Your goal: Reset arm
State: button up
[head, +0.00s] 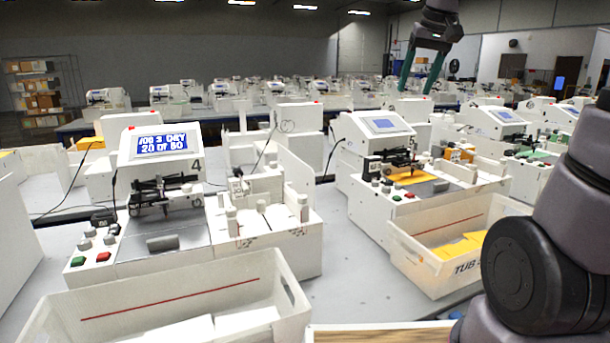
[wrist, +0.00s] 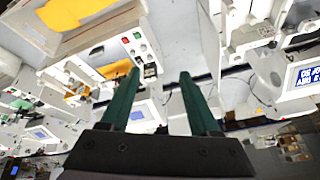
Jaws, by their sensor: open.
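My gripper (head: 424,72) is raised high at the top of the head view, above the rows of machines, with its two green fingers pointing down. In the wrist view my gripper (wrist: 160,80) shows its fingers spread apart with nothing between them. The near pen plotter (head: 160,205) stands on the table at left in the head view, its screen reading "JOB 3 DRY 20 OF 50". A second plotter (head: 385,170) stands to its right with a yellow sheet on its bed. My gripper touches neither machine.
A white tub (head: 180,296) with a red line and white paper inside sits at the front left. Another tub (head: 440,262) with yellow envelopes sits at right. Grey table surface (head: 345,290) is bare between them. Shelves with boxes (head: 40,92) stand far left.

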jog(key=s+f+m+t, duration=0.1)
jog(key=s+f, duration=0.1)
jog(key=s, duration=0.7)
jog(key=s+f+m+t+y, duration=0.1)
jog(key=s+f+m, duration=0.1)
jog(key=s, duration=0.7)
jog(key=shift+a+f, duration=0.35)
jog(key=shift+a, duration=0.05)
